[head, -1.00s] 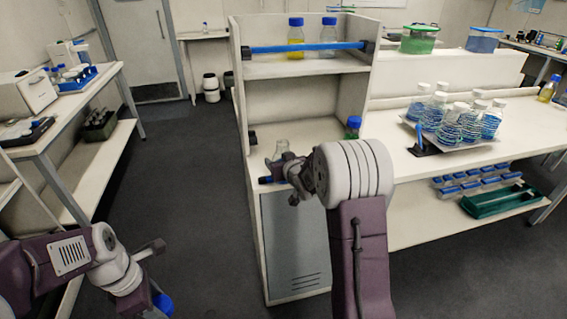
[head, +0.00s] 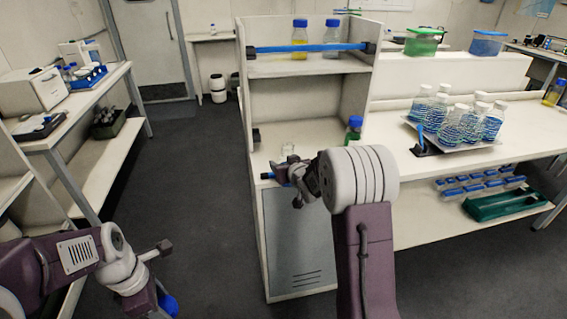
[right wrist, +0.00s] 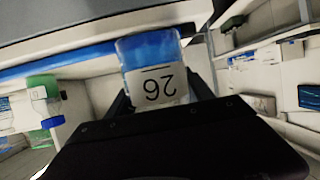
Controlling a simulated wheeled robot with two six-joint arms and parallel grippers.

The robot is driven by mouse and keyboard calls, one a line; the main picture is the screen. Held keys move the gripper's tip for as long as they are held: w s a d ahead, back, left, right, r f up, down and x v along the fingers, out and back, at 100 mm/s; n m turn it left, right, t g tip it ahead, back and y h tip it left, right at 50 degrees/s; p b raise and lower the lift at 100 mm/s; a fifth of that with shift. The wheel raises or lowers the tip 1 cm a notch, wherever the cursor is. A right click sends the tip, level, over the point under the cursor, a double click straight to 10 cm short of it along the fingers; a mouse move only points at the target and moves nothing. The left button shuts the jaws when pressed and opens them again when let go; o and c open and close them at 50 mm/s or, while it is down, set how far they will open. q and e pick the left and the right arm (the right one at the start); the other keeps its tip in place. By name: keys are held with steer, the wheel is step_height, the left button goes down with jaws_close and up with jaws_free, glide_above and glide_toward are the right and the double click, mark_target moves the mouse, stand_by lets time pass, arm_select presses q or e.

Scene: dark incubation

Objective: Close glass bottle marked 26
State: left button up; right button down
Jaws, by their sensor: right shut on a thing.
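The glass bottle marked 26 (right wrist: 152,75) shows in the right wrist view, with blue contents and a white label that reads upside down there. My right gripper (right wrist: 155,108) is shut on it; its dark body hides the bottle's other end. In the head view only the bottle's clear top (head: 288,149) shows behind my right gripper (head: 287,172), at the front of the cabinet's lower shelf. My left gripper (head: 160,294) is low at the bottom left, over the floor, with a blue cap (head: 169,304) at its tip. Its fingers are mostly hidden.
A green bottle with a blue cap (head: 354,127) stands right of my right gripper on the shelf (head: 318,133). A blue rail (head: 310,47) crosses the upper shelf before two blue-capped bottles. A tray of several bottles (head: 470,145) stands on the right bench.

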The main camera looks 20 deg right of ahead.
steer(key=shift+w, duration=0.1)
steer(key=shift+r+p, duration=0.45)
steer(key=shift+r, duration=0.2)
arm_select(q)
steer(key=w+a+f+m, duration=0.1)
steer(key=a+f+m, duration=0.1)
steer(key=m, duration=0.7)
steer(key=w+a+f+m+g+y, duration=0.1)
steer(key=a+f+m, duration=0.2)
steer(key=m, duration=0.6)
steer(key=shift+w+a+f, duration=0.25)
steer(key=shift+a+f, duration=0.05)
steer(key=shift+a, duration=0.8)
